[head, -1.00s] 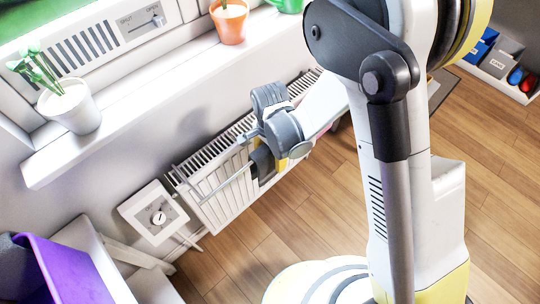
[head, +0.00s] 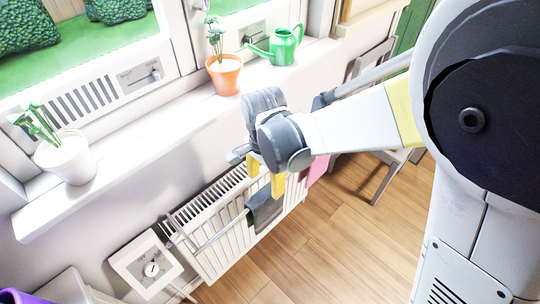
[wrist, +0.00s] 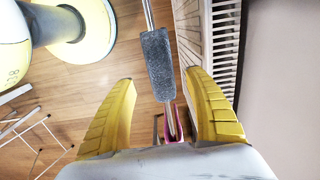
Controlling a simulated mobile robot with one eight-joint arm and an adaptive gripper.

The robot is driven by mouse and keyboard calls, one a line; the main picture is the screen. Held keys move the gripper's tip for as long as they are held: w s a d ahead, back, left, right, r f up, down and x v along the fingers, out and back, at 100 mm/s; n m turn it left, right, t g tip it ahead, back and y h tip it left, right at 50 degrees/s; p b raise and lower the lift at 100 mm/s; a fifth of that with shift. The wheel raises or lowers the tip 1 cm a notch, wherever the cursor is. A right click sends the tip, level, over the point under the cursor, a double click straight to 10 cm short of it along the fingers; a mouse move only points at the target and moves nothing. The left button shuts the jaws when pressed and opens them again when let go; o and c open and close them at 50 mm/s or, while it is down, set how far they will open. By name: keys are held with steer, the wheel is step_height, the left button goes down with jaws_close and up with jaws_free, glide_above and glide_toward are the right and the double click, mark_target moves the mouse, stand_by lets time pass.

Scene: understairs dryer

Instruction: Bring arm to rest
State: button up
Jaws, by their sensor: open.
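My gripper (head: 265,175) shows in the head view in front of the window wall, above the white radiator (head: 212,243). Its yellow fingers point down. In the wrist view my gripper (wrist: 160,112) has its two yellow fingers spread wide apart, with nothing held between them. A dark grey cloth (head: 265,211) hangs on a rail at the radiator, below the fingers and apart from them. The cloth also shows in the wrist view (wrist: 158,65). A pink cloth (head: 318,169) hangs farther along, partly hidden behind my gripper.
The windowsill (head: 150,135) holds a white pot (head: 66,160), an orange pot (head: 225,76) and a green watering can (head: 283,46). A chair (head: 385,165) stands behind my arm. The wooden floor (head: 290,262) is clear in front of the radiator.

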steer(key=shift+d+r, duration=0.25)
steer(key=shift+r, duration=0.1)
steer(key=s+d+r+n+t, duration=0.3)
steer(key=d+r, duration=0.4)
steer(key=d, duration=0.4)
steer(key=s+d+r+n+t, duration=0.4)
steer(key=d+r, duration=0.3)
steer(key=d, duration=0.5)
steer(key=shift+s+r+n, duration=0.25)
steer(key=shift+s+n, duration=0.05)
steer(key=shift+n, duration=0.2)
steer(key=shift+d, duration=0.1)
